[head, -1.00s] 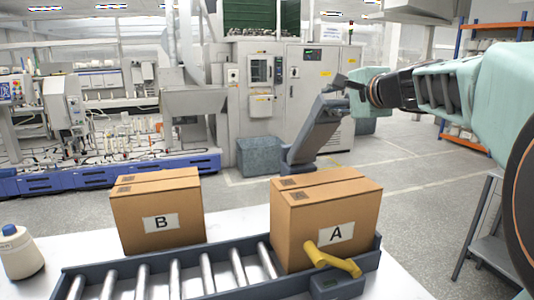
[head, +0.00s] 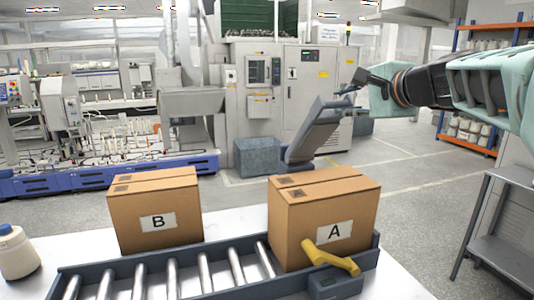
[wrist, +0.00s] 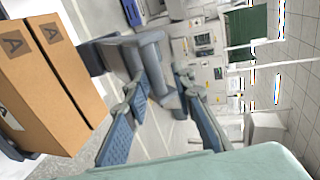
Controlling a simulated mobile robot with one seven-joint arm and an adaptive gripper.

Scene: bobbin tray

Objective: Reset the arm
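My gripper (head: 348,86) is raised at the upper right of the head view, beyond and above box A, with my arm reaching in from the right edge. In the wrist view my gripper (wrist: 163,84) shows two fingers spread apart with nothing held between them. Box A (head: 310,232), a closed brown carton, stands upright at the right end of the roller conveyor. It also shows at the left of the wrist view (wrist: 52,85), clear of the fingers. Box B (head: 150,205) stands to its left, behind the conveyor.
The roller conveyor (head: 372,262) runs along the front, with a yellow handle (head: 331,258) at its right end. A white bottle (head: 18,255) stands at left. A grey slanted fixture (head: 315,133) rises behind box A. A grey metal stand (head: 500,255) is at right.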

